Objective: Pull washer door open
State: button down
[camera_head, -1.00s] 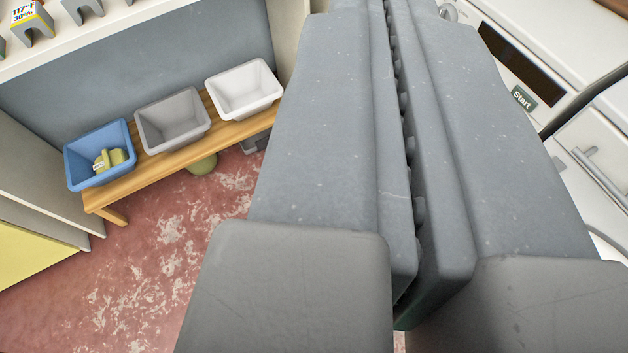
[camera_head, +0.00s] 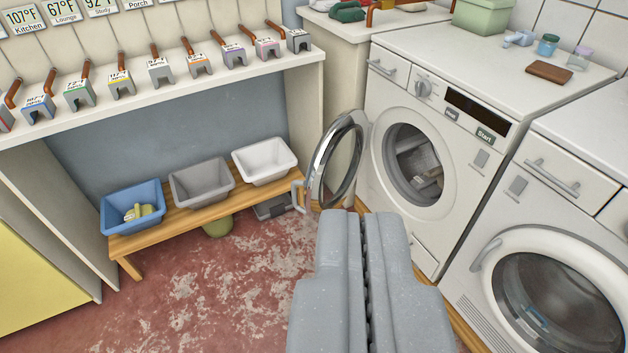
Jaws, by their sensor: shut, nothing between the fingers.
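The washer (camera_head: 456,150) is a white front loader at the right of centre. Its round door (camera_head: 338,161), a chrome ring with a handle at its left edge, stands swung wide open to the left. The drum opening (camera_head: 411,164) is exposed, with some pale shape inside that I cannot make out. My gripper (camera_head: 364,216) is shut and empty, low in the middle of the picture. In the picture its tips lie below and to the right of the door, and no contact with the door shows.
A second machine (camera_head: 548,290) with a closed round door stands at the right. A wooden bench (camera_head: 190,212) holds a blue bin (camera_head: 132,207), a grey bin (camera_head: 201,184) and a white bin (camera_head: 264,160). The red floor (camera_head: 215,290) is clear.

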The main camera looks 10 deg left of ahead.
aim_at(355, 119)
jog(key=u, duration=0.35)
jog(key=i, duration=1.65)
jog(key=z, duration=0.45)
